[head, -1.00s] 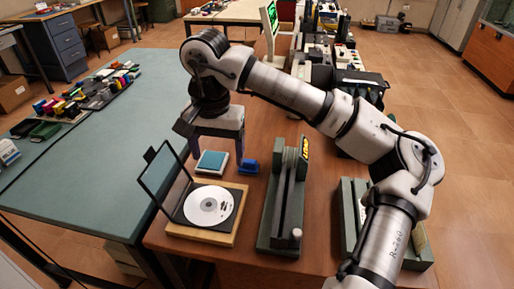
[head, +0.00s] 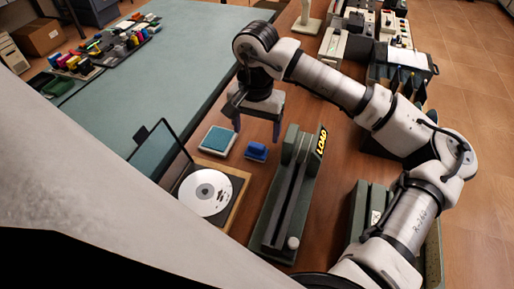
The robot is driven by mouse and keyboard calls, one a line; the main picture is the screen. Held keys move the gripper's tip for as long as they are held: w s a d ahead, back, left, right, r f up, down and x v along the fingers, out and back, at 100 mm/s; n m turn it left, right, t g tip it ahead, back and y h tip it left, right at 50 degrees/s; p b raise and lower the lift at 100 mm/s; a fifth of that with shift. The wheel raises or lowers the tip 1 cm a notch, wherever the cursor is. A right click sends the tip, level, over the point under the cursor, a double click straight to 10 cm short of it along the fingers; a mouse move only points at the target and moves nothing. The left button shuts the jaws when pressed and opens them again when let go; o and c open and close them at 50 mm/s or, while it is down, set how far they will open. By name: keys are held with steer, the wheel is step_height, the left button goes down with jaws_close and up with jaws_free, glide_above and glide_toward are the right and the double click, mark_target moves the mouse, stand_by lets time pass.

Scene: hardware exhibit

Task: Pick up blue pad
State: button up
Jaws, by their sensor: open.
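The blue pad (head: 217,140) is a flat square with a blue top and a pale rim. It lies on the brown wooden table, behind the disc case. A small darker blue block with a raised grip (head: 256,151) sits just right of it. My gripper (head: 257,128) points down with its two fingers spread and nothing between them. It is behind the small block and to the right of the pad. The left finger shows close to the pad's far right corner. The height of the fingertips above the table is hard to tell.
An open disc case (head: 205,192) with its lid raised stands in front of the pad. A green slotted fixture (head: 290,195) marked LOAD stands to the right. A teal-topped table (head: 150,90) adjoins at left. A large pale surface covers the lower left.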

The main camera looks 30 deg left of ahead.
steer(key=shift+f+p, duration=0.85)
steer(key=shift+f, duration=2.25)
steer(key=c, duration=1.1)
steer(key=shift+r, duration=0.1)
step_height(320, 180, up, 20)
steer(key=shift+b, duration=1.1)
steer(key=o, duration=0.5)
steer(key=c, duration=0.4)
